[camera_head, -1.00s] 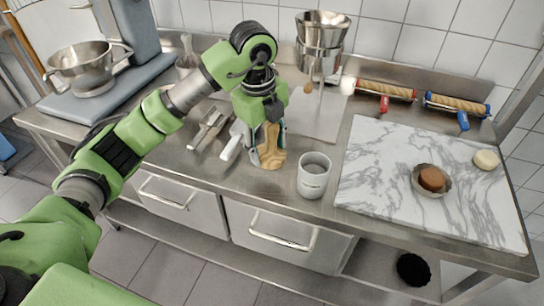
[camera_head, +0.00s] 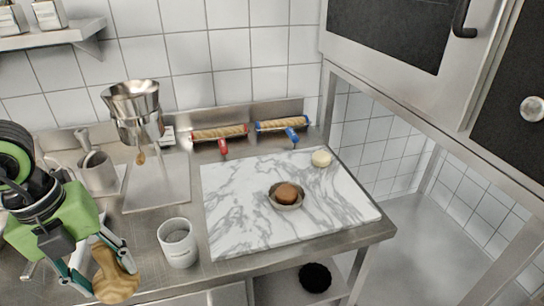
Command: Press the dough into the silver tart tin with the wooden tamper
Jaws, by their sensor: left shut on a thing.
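The silver tart tin (camera_head: 288,203) sits on the marble board (camera_head: 240,225) near its middle. A brown ball of dough (camera_head: 287,193) rests inside it. My left gripper (camera_head: 103,271) is at the lower left, shut on the wooden tamper (camera_head: 117,281). The tamper is a light, grained wooden piece between the fingers. It is to the left of the white cup and well apart from the tin. My right gripper is not in view.
A white cup (camera_head: 178,243) stands between the gripper and the board. A pale dough ball (camera_head: 321,158) lies on the board's back right. Red-handled (camera_head: 219,134) and blue-handled (camera_head: 284,126) rolling pins lie behind it. A metal funnel (camera_head: 136,110) stands at the back left.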

